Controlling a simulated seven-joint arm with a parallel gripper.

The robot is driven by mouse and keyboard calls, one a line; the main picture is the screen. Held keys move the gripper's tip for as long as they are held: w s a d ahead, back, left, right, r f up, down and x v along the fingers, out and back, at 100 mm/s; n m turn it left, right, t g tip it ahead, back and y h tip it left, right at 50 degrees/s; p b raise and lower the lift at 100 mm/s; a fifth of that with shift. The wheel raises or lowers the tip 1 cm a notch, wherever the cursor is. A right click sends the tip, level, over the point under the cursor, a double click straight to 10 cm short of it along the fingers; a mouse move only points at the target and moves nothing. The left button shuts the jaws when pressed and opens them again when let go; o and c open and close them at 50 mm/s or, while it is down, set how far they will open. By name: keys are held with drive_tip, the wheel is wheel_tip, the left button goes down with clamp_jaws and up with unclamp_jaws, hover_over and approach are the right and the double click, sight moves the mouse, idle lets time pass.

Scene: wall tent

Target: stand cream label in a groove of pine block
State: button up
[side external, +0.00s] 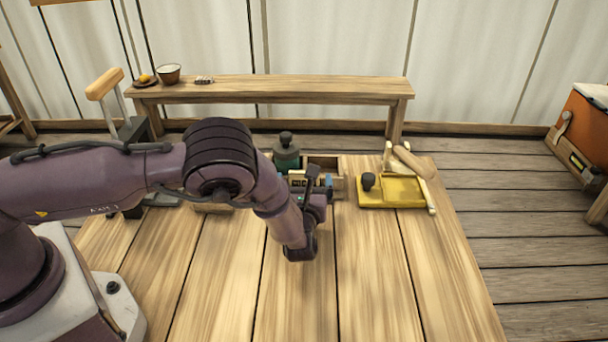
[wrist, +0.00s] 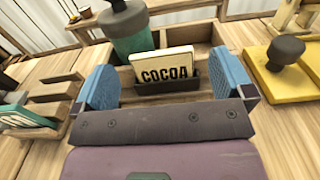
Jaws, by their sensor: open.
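The cream label (wrist: 163,62), printed COCOA, stands upright in a dark holder (wrist: 168,88) inside a wooden tray in the wrist view. My gripper (wrist: 166,82) is open, with one blue fingertip to each side of the label and gaps between. I cannot tell whether the fingertips are level with it. A pine block (wrist: 52,90) with grooves is at the left of the wrist view, with a teal label (wrist: 22,118) at its near part. In the side external view, my arm hides most of the block.
A green jar (wrist: 128,32) with a dark lid stands just behind and left of the label. A yellow tray (side external: 405,191) with a dark knob (side external: 368,181) lies to the right. The table's front planks (side external: 380,280) are clear. A bench (side external: 290,90) stands behind.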

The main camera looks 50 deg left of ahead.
drive_tip(key=v, duration=1)
drive_tip(key=shift+s+a+f, duration=0.15)
drive_tip(key=shift+s+f, duration=0.05)
drive_tip(key=shift+f, duration=0.1)
drive_tip(key=s+a+r+n+g+h, duration=0.1)
drive_tip(key=s+a+r+n+g, duration=0.25)
drive_tip(key=r+n, duration=0.2)
drive_tip(key=s+a+r+n+g+h, duration=0.1)
drive_tip(key=s+a+r+n+g, duration=0.15)
drive_tip(key=r+n+g, duration=0.35)
drive_tip(key=s+a+r+n+g+h, duration=0.1)
drive_tip(key=s+a+r+n+g, duration=0.15)
drive_tip(key=a+r+n, duration=0.4)
drive_tip(key=s+d+r+n+t+h, duration=0.3)
drive_tip(key=s+r+n+h, duration=0.5)
drive_tip(key=s+r, duration=0.5)
drive_tip(key=shift+s+d+t+h, duration=0.2)
drive_tip(key=shift+s+t+h, duration=0.4)
drive_tip(key=shift+h, duration=0.1)
drive_tip(key=shift+s+d+r+n+t, duration=0.2)
drive_tip(key=shift+s+n+t, duration=0.1)
drive_tip(key=shift+n, duration=0.2)
